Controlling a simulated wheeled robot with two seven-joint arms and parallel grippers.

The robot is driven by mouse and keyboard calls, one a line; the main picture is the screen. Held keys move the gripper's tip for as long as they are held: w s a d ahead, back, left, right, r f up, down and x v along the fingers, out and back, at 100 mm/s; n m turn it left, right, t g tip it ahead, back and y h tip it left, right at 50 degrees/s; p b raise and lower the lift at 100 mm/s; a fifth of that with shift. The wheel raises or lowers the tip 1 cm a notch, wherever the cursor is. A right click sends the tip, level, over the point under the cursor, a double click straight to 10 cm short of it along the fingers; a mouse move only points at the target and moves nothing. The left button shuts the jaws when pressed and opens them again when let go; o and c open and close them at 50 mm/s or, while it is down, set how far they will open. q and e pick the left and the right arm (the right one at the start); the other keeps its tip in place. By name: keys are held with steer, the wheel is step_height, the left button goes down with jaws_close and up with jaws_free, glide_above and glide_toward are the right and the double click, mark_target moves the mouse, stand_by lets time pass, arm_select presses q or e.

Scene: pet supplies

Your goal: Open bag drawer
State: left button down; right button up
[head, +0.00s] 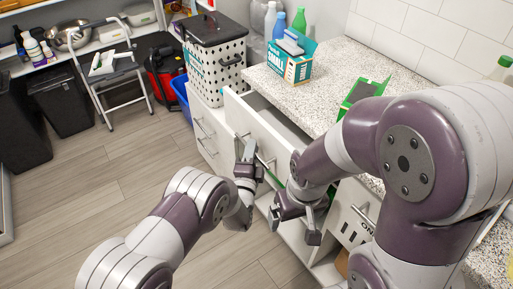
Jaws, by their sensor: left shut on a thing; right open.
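A white drawer (238,108) under the speckled counter stands pulled out, with its inside partly in view. My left gripper (247,150) is at the drawer's front and is shut on its metal handle (266,163). The fingers partly hide the handle. My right gripper (299,222) is open and apparently empty, low in front of the cabinet and to the right of the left gripper. My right arm hides the right part of the drawer and the cabinet behind it.
The counter (325,88) holds a teal box (291,66) and a green box (362,92). A white perforated hamper (214,55) stands left of it. A folding step stool (105,72), a red vacuum (165,75) and black bins (62,103) stand farther back. The floor at left is clear.

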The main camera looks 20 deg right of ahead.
arm_select(q)
steer(key=s+a+p, duration=0.3)
steer(key=s+a, duration=0.1)
steer(key=a, duration=0.7)
steer(key=shift+s, duration=0.1)
steer(key=c, duration=1.2)
jaws_free()
steer(key=v, duration=1.2)
steer(key=shift+s+a+b, duration=0.25)
steer(key=shift+s+b, duration=0.05)
